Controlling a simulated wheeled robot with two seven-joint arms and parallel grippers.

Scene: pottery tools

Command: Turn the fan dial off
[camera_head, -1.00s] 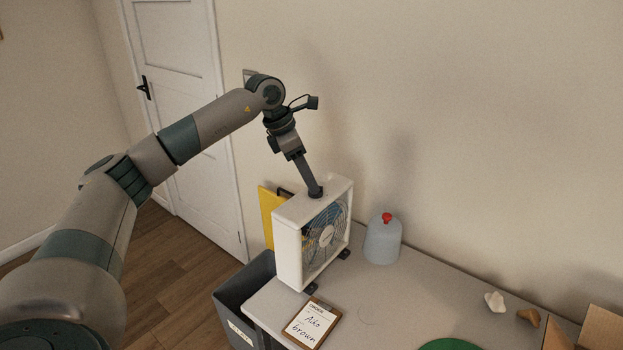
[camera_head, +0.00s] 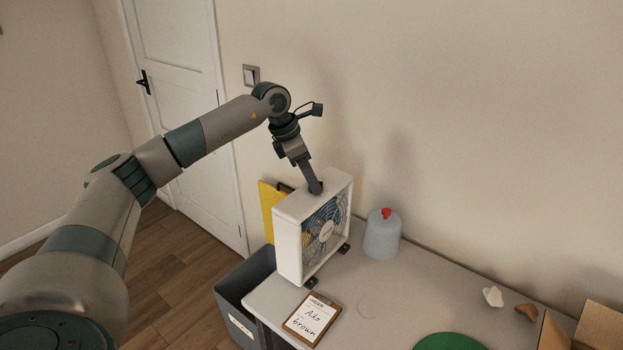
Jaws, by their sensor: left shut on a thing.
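A white box fan (camera_head: 287,243) stands upright at the left end of the table, its round grille (camera_head: 326,232) facing right. My left gripper (camera_head: 316,188) reaches down to the top of the fan from above. It is shut on the small dark dial at the fan's top, which the fingers largely hide. The dial's setting cannot be read. My right gripper is not in view.
A clipboard (camera_head: 311,320) lies in front of the fan. A grey jug with a red top (camera_head: 382,234) stands right of it. A dark bin (camera_head: 238,297) is beside the table's left end. A green disc (camera_head: 450,343), small lumps (camera_head: 493,297) and a cardboard box (camera_head: 600,328) lie further right.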

